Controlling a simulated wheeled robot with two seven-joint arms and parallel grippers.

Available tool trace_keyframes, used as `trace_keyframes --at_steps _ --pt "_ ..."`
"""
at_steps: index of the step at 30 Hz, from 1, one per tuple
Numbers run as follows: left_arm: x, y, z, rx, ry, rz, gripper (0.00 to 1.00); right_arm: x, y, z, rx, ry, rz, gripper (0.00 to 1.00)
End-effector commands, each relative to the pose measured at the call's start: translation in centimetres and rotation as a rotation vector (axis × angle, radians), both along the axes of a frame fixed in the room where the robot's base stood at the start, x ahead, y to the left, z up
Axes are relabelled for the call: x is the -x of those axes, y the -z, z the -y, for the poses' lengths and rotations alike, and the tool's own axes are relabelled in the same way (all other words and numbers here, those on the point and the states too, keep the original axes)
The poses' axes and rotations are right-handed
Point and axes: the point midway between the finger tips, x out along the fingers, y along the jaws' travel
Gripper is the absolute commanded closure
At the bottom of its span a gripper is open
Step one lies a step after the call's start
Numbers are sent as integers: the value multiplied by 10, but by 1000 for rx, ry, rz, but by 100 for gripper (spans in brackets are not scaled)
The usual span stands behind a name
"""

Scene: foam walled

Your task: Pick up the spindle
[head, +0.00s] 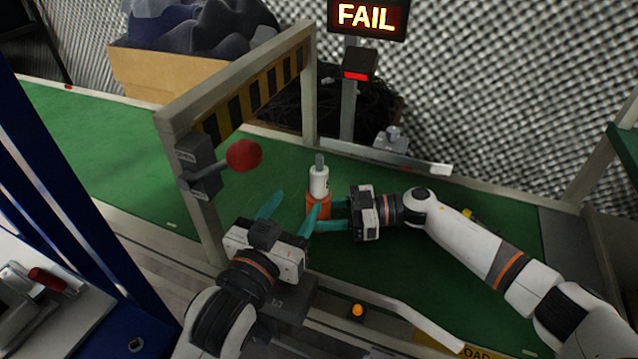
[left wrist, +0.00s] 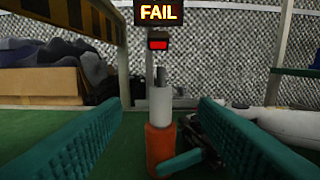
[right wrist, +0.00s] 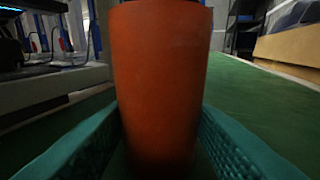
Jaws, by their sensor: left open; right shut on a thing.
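The spindle (head: 319,184) stands upright on the green conveyor belt, with a white upper part, a grey tip and an orange lower part. My right gripper (head: 328,216) is shut on its orange lower part, coming from the right. In the right wrist view the orange part (right wrist: 160,85) fills the middle between the teal fingers. My left gripper (head: 290,215) is open, near the spindle on its left front side. In the left wrist view the spindle (left wrist: 160,115) shows ahead between the open left fingers, and one right finger (left wrist: 180,161) crosses its lower part.
A gate frame (head: 185,130) with a striped board and a red knob (head: 244,155) stands over the belt (head: 100,150) at left. A sign post reading FAIL (head: 366,17) stands behind. A cardboard box (head: 165,75) holds dark foam. A rail runs along the belt's front edge.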

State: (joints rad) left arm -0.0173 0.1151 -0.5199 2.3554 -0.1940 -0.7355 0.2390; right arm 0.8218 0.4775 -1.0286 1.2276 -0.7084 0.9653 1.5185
Motion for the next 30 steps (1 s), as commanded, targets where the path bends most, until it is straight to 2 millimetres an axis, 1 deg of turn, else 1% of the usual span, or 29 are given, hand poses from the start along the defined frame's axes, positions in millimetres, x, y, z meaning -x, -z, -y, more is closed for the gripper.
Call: trace_keyframes --at_steps 3,6,9,14,21,25,30 --pt "-21 -1 9 -1 -1 3 46 0 -1 0 -1 1 1 69" --pt "-36 -1 15 0 -1 2 46 0 -1 0 -1 1 1 69" --pt "-47 0 19 -1 -1 1 46 0 -1 0 -1 1 1 69" --pt "-56 0 24 0 0 2 46 0 -1 0 -1 1 1 69" --pt "-88 4 38 -2 -1 4 46 0 -1 0 -1 1 1 69" --pt "-98 4 42 0 0 3 46 0 -1 0 -1 1 1 69" --pt "-100 4 43 0 0 2 46 0 -1 0 -1 1 1 69"
